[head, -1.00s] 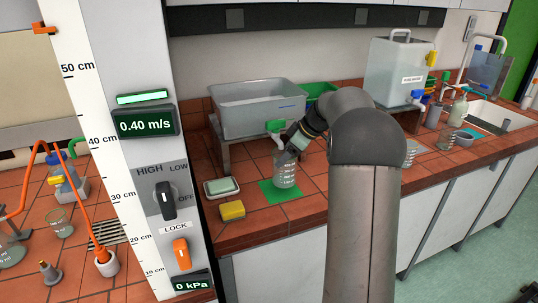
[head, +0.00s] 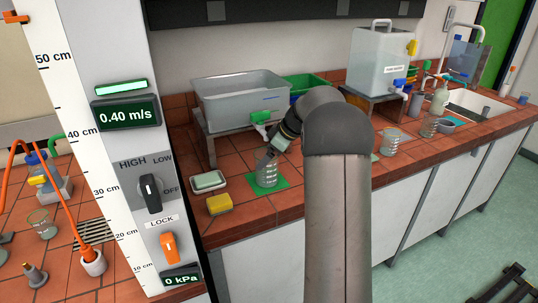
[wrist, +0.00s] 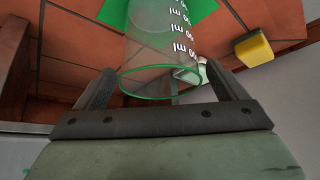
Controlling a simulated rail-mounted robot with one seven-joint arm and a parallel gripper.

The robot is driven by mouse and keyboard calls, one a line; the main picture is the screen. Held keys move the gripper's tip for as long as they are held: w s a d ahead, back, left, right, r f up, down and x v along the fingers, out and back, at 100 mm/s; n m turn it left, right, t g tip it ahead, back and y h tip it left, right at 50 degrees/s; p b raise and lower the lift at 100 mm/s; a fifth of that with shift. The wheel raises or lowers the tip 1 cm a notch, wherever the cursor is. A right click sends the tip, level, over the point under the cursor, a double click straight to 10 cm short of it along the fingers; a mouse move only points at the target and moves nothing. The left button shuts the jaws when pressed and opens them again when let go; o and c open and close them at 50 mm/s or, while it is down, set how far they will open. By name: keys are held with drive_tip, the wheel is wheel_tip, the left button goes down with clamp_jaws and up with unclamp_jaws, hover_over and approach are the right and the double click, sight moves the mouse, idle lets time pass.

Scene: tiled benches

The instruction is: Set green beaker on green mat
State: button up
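The clear green beaker (head: 267,176), with white volume marks, stands upright on the green mat (head: 284,181) on the tiled bench. In the wrist view the beaker (wrist: 160,50) shows its green rim close to my gripper, with the green mat (wrist: 203,10) under its far end. My gripper (head: 268,158) is at the beaker's top, below the white tub's tap. In the wrist view my gripper (wrist: 158,75) has one finger on each side of the beaker, with a visible gap at both sides. It looks open.
A yellow sponge (head: 219,204) and a soap dish (head: 208,181) lie left of the mat. A grey tub (head: 240,103) with a green tap (head: 260,116) stands behind. Other glassware (head: 391,142) stands to the right. The bench's front edge is close.

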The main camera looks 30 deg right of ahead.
drive_tip(key=v, duration=1.2)
drive_tip(key=s+a+f+m+g+h, duration=0.1)
drive_tip(key=s+a+f+m, duration=0.1)
drive_tip(key=s+a, duration=0.5)
drive_tip(key=s+a+f+m+g+h, duration=0.15)
drive_tip(key=s+a, duration=0.35)
drive_tip(key=a, duration=0.5)
drive_tip(key=s+a+f+m+g+h, duration=0.1)
drive_tip(key=s+f, duration=0.4)
drive_tip(key=s, duration=0.5)
drive_tip(key=s+a+f+m+g+h, duration=0.1)
drive_tip(key=s+a+f+m, duration=0.3)
drive_tip(key=s, duration=0.7)
drive_tip(key=a+f, duration=0.1)
drive_tip(key=a, duration=0.1)
drive_tip(key=shift+a+f+b, duration=0.25)
drive_tip(key=shift+a+b, duration=0.05)
drive_tip(key=shift+a, duration=0.05)
